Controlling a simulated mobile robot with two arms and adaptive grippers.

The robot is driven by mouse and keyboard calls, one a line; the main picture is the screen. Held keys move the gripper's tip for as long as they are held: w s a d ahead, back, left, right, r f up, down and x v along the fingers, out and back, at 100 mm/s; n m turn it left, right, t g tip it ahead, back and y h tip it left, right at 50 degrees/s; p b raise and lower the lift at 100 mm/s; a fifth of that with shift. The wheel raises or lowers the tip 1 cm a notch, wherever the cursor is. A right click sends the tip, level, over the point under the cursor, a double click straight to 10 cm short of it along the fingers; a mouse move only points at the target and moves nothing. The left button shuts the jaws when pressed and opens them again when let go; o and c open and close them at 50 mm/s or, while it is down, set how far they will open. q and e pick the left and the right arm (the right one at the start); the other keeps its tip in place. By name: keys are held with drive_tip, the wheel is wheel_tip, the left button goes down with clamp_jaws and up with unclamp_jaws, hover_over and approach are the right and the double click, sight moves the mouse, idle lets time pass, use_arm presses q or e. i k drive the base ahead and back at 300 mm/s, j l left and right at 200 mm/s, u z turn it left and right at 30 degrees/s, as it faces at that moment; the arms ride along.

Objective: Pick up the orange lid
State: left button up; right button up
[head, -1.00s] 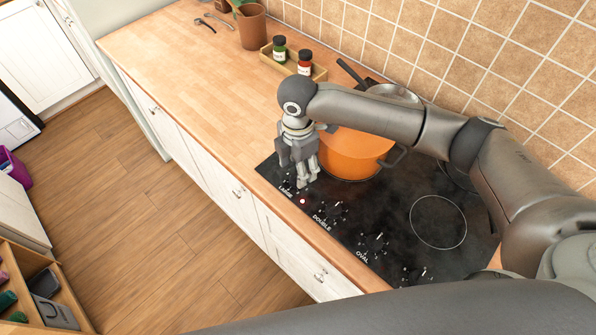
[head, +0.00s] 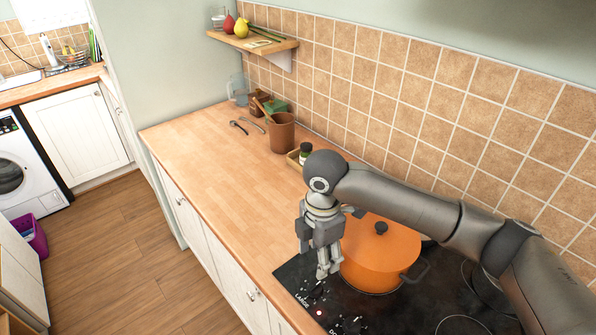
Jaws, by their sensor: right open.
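The orange lid (head: 384,243) has a dark round knob (head: 381,228) on top and sits on the orange pot (head: 370,277). The pot stands on the black hob (head: 440,303). My right gripper (head: 328,274) points down just left of the pot, over the hob's front left part near the knobs. It is open and empty. My right arm passes behind and above the lid and covers part of the view there. Whether the fingers touch the pot cannot be told. My left gripper is not in view.
The wooden counter (head: 215,165) left of the hob is largely clear. A brown pot (head: 282,133), a small tray with a dark jar (head: 305,152) and metal utensils (head: 245,125) stand towards the back. A wall shelf (head: 255,45) holds fruit. The tiled wall bounds the back.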

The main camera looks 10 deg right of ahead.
sight(380, 232)
drive_tip(key=k+j, duration=0.15)
drive_tip(key=k, duration=0.35)
drive_tip(key=k+j, duration=0.15)
drive_tip(key=k, duration=0.35)
